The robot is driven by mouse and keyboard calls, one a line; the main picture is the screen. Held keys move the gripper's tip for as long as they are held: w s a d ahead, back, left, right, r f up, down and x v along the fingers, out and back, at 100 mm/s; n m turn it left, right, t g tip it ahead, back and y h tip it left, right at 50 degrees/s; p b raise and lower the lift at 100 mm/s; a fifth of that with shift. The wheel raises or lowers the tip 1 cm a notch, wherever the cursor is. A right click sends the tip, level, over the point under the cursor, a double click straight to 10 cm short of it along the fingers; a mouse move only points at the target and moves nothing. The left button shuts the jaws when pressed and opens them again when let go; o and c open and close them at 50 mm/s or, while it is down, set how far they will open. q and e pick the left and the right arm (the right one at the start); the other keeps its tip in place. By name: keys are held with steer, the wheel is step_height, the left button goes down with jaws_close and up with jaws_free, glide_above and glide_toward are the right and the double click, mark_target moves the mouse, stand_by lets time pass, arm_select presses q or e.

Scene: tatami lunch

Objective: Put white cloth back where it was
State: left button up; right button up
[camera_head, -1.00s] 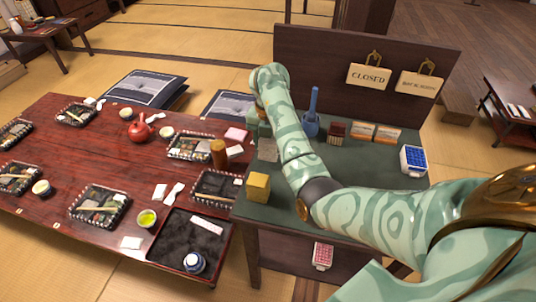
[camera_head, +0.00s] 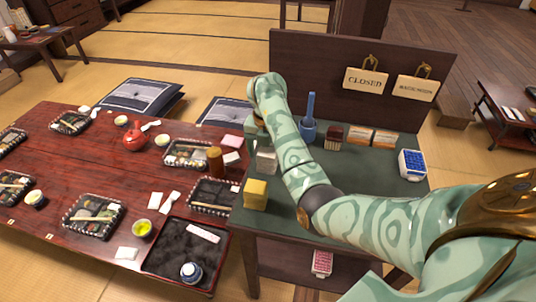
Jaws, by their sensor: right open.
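A whitish folded block (camera_head: 265,161), possibly the white cloth, lies at the left edge of the green-topped counter (camera_head: 375,185), behind a yellow folded block (camera_head: 255,194). My right arm reaches over the counter from the right and bends down at its far end. My right gripper (camera_head: 257,132) is open just behind and above the whitish block; its fingertips are small and partly hidden by the arm, and I cannot tell whether they touch anything. Small white pieces also lie on the red table, one at the front (camera_head: 126,253) and one beside a spoon (camera_head: 156,200). My left gripper is out of view.
The low red table (camera_head: 60,165) holds several lunch trays, cups, a red teapot (camera_head: 135,137) and a black tray (camera_head: 165,262). A brown cylinder (camera_head: 215,160) stands near the counter.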

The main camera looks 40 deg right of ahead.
mark_target(267, 150)
arm_select(q)
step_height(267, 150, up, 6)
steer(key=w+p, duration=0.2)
steer(key=p, duration=0.3)
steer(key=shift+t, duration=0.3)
arm_select(e)
step_height(267, 150, up, 10)
steer(key=shift+f, duration=0.1)
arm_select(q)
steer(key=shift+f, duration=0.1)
